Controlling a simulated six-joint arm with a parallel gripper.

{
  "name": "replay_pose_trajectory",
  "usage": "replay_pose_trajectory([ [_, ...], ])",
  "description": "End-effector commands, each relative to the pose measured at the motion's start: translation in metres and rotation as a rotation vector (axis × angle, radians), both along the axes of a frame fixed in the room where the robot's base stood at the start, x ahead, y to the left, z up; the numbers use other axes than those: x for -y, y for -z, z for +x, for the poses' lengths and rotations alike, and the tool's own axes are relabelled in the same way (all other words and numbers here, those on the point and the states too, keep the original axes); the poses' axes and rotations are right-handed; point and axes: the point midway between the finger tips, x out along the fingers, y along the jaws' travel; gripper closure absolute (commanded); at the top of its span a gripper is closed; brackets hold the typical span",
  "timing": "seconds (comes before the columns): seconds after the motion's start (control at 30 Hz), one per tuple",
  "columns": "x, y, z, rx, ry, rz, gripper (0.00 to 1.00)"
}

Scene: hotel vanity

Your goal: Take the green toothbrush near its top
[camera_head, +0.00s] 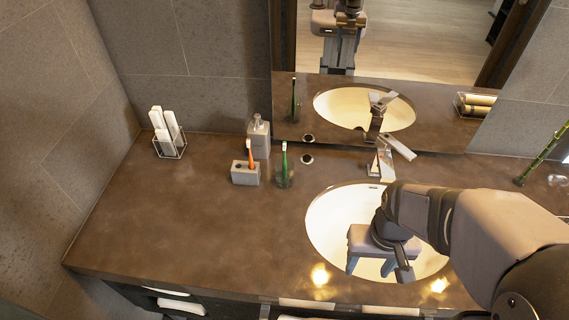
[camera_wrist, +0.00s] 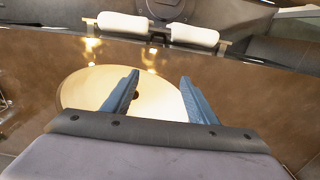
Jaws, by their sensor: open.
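The green toothbrush (camera_head: 284,160) stands upright in a clear glass (camera_head: 285,180) on the counter, left of the sink, in the head view. Its top end is free above the glass. My gripper (camera_head: 373,272) is over the sink, to the right of and nearer than the toothbrush, with clear space between them. The wrist view shows my two blue fingers (camera_wrist: 160,98) apart, with nothing between them and the sink basin behind them. The toothbrush does not show in the wrist view.
An orange toothbrush (camera_head: 250,153) stands in a grey holder (camera_head: 245,177) just left of the glass. A soap dispenser (camera_head: 259,137) is behind them. The faucet (camera_head: 385,160) stands behind the sink (camera_head: 322,218). The counter's left front (camera_head: 180,230) is clear.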

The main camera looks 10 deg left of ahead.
Motion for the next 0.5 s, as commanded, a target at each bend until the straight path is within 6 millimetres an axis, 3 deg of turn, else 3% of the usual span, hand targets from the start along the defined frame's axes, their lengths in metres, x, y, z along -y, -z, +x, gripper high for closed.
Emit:
replay_pose_trajectory([
  [0.03,0.000,0.000,0.000,0.000,0.000,0.000,0.60],
  [0.1,0.000,0.000,0.000,0.000,0.000,0.000,0.69],
  [0.37,0.000,0.000,0.000,0.001,-0.001,0.000,0.69],
  [0.5,-0.005,0.004,0.013,0.038,-0.018,0.008,0.69],
])
